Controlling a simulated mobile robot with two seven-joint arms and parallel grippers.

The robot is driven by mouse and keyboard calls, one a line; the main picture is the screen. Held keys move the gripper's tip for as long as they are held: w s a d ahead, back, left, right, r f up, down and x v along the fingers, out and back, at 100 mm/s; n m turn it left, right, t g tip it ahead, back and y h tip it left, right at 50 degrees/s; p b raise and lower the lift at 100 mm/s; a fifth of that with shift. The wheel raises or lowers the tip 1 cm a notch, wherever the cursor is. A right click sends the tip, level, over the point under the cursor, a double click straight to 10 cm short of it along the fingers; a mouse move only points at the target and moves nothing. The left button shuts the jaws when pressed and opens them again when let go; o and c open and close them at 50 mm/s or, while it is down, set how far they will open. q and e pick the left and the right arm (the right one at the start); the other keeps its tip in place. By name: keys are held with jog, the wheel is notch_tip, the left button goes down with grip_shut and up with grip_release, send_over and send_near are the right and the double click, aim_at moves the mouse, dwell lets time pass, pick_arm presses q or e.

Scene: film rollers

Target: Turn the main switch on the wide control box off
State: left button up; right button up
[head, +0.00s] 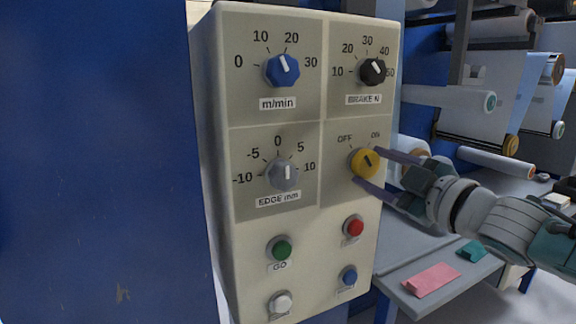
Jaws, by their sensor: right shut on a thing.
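The wide control box (300,215) is a cream panel that fills the middle of the head view. Its main switch (361,166) is a yellow round knob at the panel's right middle, with OFF printed at its upper left and ON at its upper right. A short dark mark shows on the knob's face; I cannot tell exactly which label it points to. My right gripper (369,167) reaches in from the right and is shut on the yellow knob, one purple finger above right and one below. My left gripper is not in view.
A blue m/min knob (282,71), a black BRAKE knob (372,72) and a grey EDGE knob (283,174) share the panel. Green (282,249), red (353,226), white (280,302) and blue (348,276) buttons sit below. A grey table (395,272) stands at right.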

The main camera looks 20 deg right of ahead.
jog(key=o, duration=1.4)
jog(key=shift+c, duration=0.2)
jog(key=shift+s, duration=0.3)
jog(key=s+p, duration=0.2)
jog(key=s, duration=0.7)
jog(key=shift+s+d, duration=0.2)
jog(key=shift+d, duration=0.2)
